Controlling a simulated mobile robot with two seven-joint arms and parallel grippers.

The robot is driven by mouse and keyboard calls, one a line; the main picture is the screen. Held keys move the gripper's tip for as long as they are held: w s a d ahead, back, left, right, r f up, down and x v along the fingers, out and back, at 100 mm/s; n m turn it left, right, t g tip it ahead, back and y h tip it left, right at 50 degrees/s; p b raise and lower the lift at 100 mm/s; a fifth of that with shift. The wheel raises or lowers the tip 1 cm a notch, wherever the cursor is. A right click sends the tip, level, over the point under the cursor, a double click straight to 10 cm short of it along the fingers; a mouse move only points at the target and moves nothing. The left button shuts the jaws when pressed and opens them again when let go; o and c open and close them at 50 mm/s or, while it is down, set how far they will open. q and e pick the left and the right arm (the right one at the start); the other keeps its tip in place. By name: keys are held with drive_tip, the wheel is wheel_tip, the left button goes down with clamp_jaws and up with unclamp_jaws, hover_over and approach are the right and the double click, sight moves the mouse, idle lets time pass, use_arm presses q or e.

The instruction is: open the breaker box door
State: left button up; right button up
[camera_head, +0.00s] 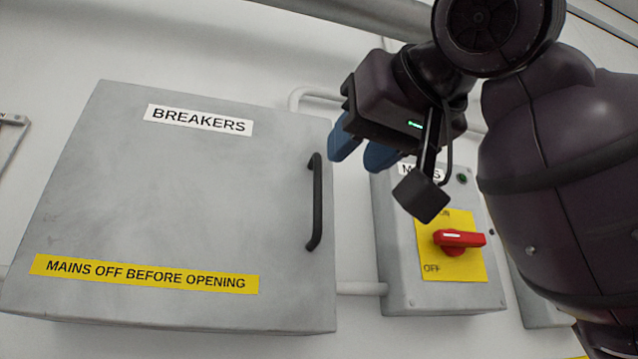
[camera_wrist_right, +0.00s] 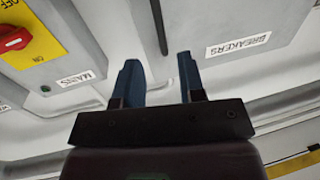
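The breaker box door (camera_head: 180,200) is a grey panel labelled BREAKERS, and it looks shut. Its black vertical bar handle (camera_head: 315,202) is on the door's right side. My right gripper (camera_head: 362,155), with blue fingers, is just right of the handle's upper end and apart from it. In the right wrist view the two fingers (camera_wrist_right: 160,80) stand apart with nothing between them. There the handle (camera_wrist_right: 159,25) shows beyond the fingertips, and the BREAKERS label (camera_wrist_right: 238,45) is to the right. My left gripper is not in view.
The grey mains box (camera_head: 397,245) stands right of the breaker box. Its red rotary switch (camera_head: 460,239) sits on a yellow plate, with its lever lying sideways. A pipe (camera_head: 360,288) joins the two boxes. My right arm covers the upper right of the head view.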

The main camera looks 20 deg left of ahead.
sight(320, 186)
drive_tip(key=p+x, duration=0.2)
drive_tip(key=x, duration=0.6)
drive_tip(key=shift+w, duration=0.15)
drive_tip(key=shift+w+a+p, duration=0.3)
drive_tip(key=shift+w+a, duration=0.15)
drive_tip(key=shift+a, duration=0.05)
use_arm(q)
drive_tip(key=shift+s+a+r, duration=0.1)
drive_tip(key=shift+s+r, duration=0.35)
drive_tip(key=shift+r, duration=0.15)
use_arm(e)
drive_tip(key=shift+w+a+f, duration=0.1)
drive_tip(key=shift+a, duration=0.05)
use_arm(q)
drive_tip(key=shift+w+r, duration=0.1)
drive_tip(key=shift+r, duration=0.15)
use_arm(e)
clamp_jaws()
